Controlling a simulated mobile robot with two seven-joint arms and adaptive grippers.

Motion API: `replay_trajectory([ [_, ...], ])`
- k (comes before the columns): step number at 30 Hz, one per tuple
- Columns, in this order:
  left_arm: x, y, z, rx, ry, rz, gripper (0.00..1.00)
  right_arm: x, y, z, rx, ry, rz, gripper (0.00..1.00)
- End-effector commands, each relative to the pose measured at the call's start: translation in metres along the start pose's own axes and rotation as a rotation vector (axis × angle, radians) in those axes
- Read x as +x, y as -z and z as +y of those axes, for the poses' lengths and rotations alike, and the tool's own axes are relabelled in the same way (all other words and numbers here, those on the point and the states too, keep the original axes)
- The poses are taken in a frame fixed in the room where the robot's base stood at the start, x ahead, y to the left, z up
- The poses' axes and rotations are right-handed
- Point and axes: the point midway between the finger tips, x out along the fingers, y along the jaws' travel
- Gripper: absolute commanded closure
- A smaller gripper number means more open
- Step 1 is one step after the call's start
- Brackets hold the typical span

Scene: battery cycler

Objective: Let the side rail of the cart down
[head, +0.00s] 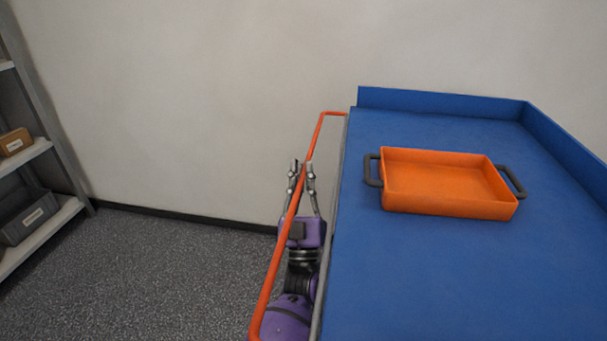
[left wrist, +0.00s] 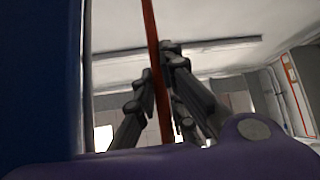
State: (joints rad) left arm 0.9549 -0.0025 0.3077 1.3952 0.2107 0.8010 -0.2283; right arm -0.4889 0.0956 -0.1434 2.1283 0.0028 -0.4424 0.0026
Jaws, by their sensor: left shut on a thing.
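The side rail (head: 271,284) is an orange-red bar along the left side of the blue-topped cart (head: 400,285). It stands out to the left of the cart's edge and joins it at the far end. My left gripper (head: 302,168) is at the rail from below, with its fingers on either side of the bar, shut on it. In the left wrist view the rail (left wrist: 152,45) runs between the fingers of the left gripper (left wrist: 162,75). The cart's blue side fills the left of that view. My right gripper is not in view.
An orange tray (head: 448,205) with dark handles rests on the cart top. A raised blue lip (head: 440,105) runs along the cart's far and right edges. A grey shelf (head: 40,150) with boxes stands at the far left. The floor between shelf and cart is clear.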

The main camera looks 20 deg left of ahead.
Motion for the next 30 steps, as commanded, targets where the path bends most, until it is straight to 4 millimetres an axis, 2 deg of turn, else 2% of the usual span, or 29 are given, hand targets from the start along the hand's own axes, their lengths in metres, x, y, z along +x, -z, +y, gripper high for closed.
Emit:
replay_trajectory([
  [4, 0.002, 0.002, 0.001, -0.004, -0.002, 0.004, 1.0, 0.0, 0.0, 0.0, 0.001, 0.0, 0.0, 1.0],
  [5, 0.002, 0.002, 0.001, -0.004, -0.002, 0.004, 0.86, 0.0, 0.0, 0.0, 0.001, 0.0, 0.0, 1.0],
  [9, 0.002, 0.001, 0.001, -0.002, -0.002, 0.003, 0.71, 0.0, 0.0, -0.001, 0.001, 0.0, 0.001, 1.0],
  [20, -0.004, 0.0, 0.001, 0.0, -0.001, 0.0, 0.71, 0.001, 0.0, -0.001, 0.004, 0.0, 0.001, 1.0],
  [23, -0.017, -0.001, 0.0, 0.0, -0.001, -0.003, 0.71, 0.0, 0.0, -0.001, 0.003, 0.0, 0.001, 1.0],
  [30, -0.067, -0.001, 0.001, -0.001, -0.002, -0.004, 0.71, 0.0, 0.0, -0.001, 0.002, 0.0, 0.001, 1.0],
])
